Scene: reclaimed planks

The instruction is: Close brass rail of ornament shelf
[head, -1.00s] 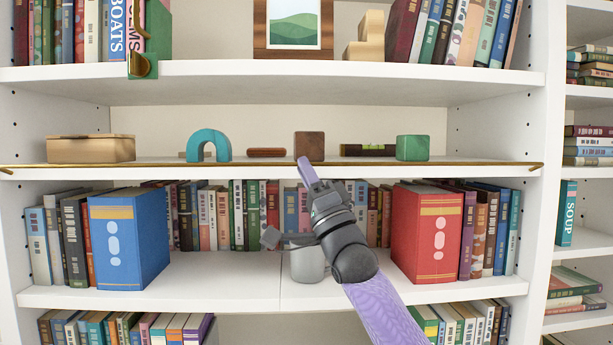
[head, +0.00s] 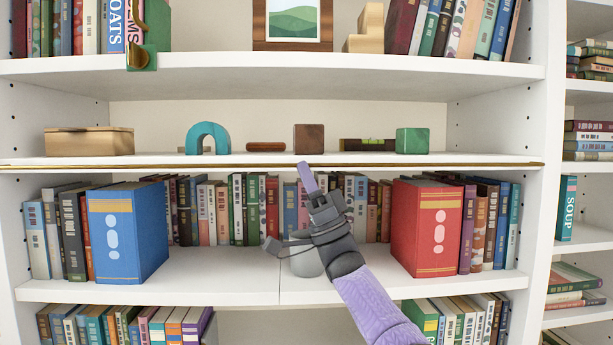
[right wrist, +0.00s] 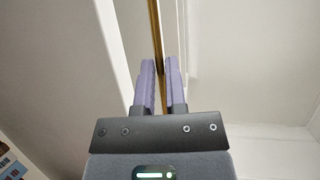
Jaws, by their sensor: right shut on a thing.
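The brass rail (head: 420,165) runs level along the front edge of the ornament shelf (head: 70,162), the middle shelf. It looks close against that edge from end to end. My right gripper (head: 304,167) reaches up from below and is shut on the rail near its middle. In the right wrist view the rail (right wrist: 156,30) passes between the two purple fingers (right wrist: 160,68). My left gripper is not in view.
On the ornament shelf stand a wooden box (head: 88,142), a teal arch (head: 208,137), a brown block (head: 309,138) and a green block (head: 412,141). Below, a blue book (head: 125,235), a red book (head: 428,228) and a grey pot (head: 307,262) flank my right arm.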

